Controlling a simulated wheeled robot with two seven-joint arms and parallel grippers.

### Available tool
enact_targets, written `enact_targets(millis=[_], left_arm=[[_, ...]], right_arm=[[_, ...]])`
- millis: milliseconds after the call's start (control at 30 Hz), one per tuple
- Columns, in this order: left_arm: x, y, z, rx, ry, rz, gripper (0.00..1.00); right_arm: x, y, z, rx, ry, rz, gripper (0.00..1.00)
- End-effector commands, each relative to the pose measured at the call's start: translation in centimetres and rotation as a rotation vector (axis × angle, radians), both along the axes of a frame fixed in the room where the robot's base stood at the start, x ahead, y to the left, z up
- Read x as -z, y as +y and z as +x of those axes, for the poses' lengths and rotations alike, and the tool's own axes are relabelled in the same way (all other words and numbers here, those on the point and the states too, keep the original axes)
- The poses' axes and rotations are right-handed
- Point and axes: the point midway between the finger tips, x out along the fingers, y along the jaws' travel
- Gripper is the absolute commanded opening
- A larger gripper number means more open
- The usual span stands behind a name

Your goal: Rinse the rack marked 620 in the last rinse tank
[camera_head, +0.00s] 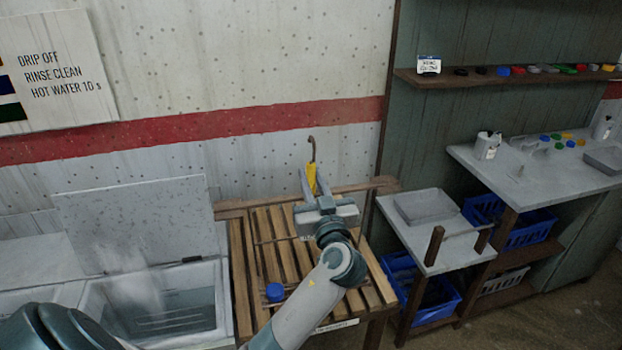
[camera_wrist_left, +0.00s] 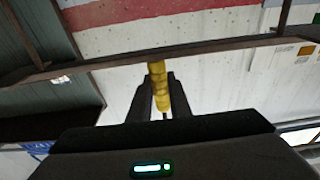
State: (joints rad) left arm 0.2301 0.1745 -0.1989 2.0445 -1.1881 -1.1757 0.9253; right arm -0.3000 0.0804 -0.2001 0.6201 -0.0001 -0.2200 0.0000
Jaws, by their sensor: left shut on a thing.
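My left gripper (camera_head: 311,190) is above the far part of a slatted wooden stand, shut on a yellow grip (camera_head: 311,177) with a dark hook (camera_head: 312,150) curving up from it. The yellow grip (camera_wrist_left: 159,88) also stands between the fingers (camera_wrist_left: 160,100) in the left wrist view. What hangs below the grip is hidden by my gripper and wrist, and no 620 mark is readable. A tank (camera_head: 152,305) with a raised lid (camera_head: 138,222) stands at the left, steam over its opening. My right gripper is not in view.
The slatted stand (camera_head: 249,280) carries a blue round thing (camera_head: 275,292) and thin rods. A wall sign (camera_head: 55,70) reads drip off, rinse clean, hot water 10 s. At right are a grey side table (camera_head: 440,250), blue crates (camera_head: 535,225) and a shelf (camera_head: 480,80) of coloured pieces.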

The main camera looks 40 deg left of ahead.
Motion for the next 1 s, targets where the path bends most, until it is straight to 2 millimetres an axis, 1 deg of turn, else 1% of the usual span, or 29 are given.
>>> enact_targets(millis=[267, 467, 1000], left_arm=[[0.0, 0.0, 0.0, 0.000, 0.001, -0.001, 0.00], [-0.3, 0.0, 0.0, 0.000, -0.003, 0.000, 0.00], [-2.4, 0.0, 0.0, 0.001, -0.003, 0.000, 0.00]], right_arm=[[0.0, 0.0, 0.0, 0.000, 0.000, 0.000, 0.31], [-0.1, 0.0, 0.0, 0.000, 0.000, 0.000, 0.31], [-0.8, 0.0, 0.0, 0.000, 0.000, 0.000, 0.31]])
